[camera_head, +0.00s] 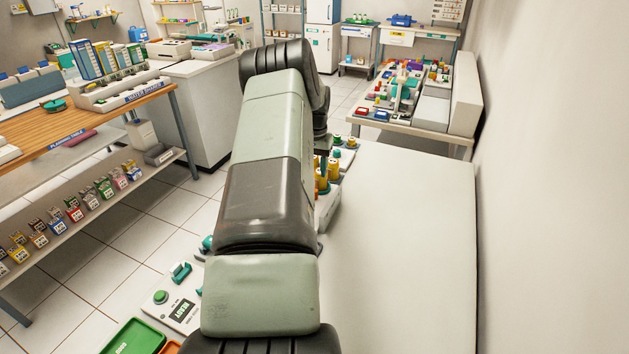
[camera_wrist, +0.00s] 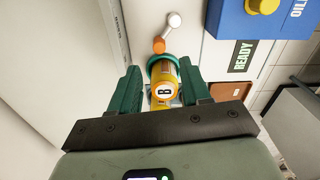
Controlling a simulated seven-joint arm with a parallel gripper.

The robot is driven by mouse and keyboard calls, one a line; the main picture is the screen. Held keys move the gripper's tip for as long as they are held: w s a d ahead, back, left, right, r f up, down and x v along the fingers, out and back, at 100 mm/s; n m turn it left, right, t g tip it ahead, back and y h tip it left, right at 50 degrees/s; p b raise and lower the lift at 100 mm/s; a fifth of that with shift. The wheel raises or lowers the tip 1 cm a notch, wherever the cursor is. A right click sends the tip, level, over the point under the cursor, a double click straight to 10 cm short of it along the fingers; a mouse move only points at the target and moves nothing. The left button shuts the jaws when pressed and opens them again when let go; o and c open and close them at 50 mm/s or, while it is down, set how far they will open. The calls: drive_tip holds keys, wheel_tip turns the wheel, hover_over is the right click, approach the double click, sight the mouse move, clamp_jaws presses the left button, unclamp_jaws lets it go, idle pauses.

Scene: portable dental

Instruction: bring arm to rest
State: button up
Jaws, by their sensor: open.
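My arm (camera_head: 265,190) stretches forward through the middle of the head view and hides much of what lies behind it. In the wrist view, my gripper (camera_wrist: 160,66) is open, with one green finger on each side of a yellow cylinder (camera_wrist: 163,92) marked "B". The cylinder has a green collar (camera_wrist: 162,62). I cannot tell whether either finger touches it. In the head view, the fingers are hidden behind the arm.
A white bench top (camera_head: 400,240) to the right of my arm is clear. Yellow cylinders (camera_head: 333,170) stand close beside the arm. A blue box (camera_wrist: 262,18) and a "READY" label (camera_wrist: 242,54) are at the wrist view's upper right. A wooden-topped table (camera_head: 150,97) stands left.

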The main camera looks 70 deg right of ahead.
wheel_tip(320, 180, up, 2)
drive_tip(key=shift+r, duration=0.2)
idle(0.5)
